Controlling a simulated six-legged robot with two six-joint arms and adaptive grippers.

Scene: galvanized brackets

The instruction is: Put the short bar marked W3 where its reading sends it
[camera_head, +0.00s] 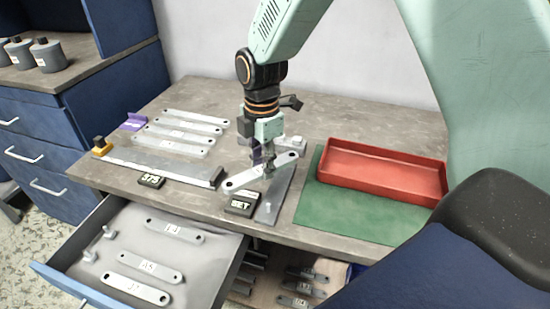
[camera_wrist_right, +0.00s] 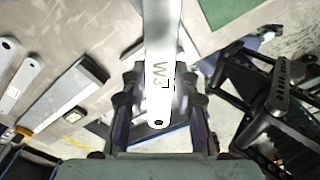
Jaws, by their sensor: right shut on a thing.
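My right gripper (camera_head: 268,163) points down over the table and is shut on the short bar marked W3 (camera_head: 243,180). The bar is pale grey metal, with a hole at its end. In the right wrist view the W3 bar (camera_wrist_right: 161,55) runs lengthwise between the fingers (camera_wrist_right: 160,105), label facing the camera. In the head view it is above a grey plate (camera_head: 277,197) near the front edge; whether it touches cannot be told. A long measuring rail (camera_head: 155,165) lies to the left, with a display (camera_head: 151,181) reading 375. A second display (camera_head: 241,204) reads SET. My left gripper is out of view.
A red tray (camera_head: 385,190) stands on a green mat (camera_head: 340,214) at the right. Several bars (camera_head: 180,134) lie behind the rail. The open drawer (camera_head: 205,272) below holds more marked bars (camera_head: 150,267). Other bars (camera_head: 302,288) lie beneath the table. Blue cabinets stand left.

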